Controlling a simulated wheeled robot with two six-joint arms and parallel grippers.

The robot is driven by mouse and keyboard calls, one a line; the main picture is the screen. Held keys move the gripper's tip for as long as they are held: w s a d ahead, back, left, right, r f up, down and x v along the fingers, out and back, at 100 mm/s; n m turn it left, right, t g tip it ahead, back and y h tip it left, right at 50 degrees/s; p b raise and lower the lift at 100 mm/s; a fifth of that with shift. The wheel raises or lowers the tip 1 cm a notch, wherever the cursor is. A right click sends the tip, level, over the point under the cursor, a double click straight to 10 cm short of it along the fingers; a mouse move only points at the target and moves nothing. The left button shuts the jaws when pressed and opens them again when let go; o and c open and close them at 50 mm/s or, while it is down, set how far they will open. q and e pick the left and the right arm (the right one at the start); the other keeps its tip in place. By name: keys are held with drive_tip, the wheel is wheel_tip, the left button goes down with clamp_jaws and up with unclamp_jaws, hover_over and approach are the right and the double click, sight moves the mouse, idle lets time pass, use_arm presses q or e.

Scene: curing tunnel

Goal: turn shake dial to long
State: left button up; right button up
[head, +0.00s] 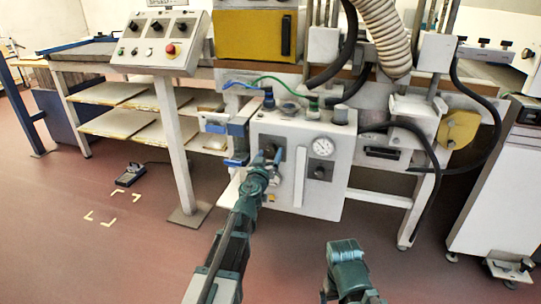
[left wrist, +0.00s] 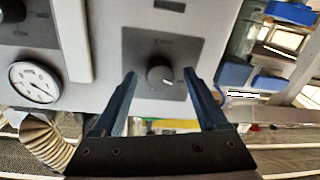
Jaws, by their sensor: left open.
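A round dark dial (left wrist: 160,75) sits on a grey square plate on the white control box (head: 300,190); its lettering is too small to read surely. A pale mark on the knob points to the lower right in the left wrist view. My left gripper (left wrist: 159,79) is open, with one finger on each side of the dial; I cannot tell whether they touch it. In the head view the left gripper (head: 269,157) is at the left part of the box front and partly hides the dial.
A second dial (head: 320,172) sits below a round gauge (head: 322,146) on the same box. A tall white strip (head: 299,178) stands between the two dials. Blue brackets (head: 237,142) are left of the box. Black hoses hang at the right. The floor in front is mostly clear.

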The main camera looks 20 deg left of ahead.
use_arm(q)
clamp_jaws()
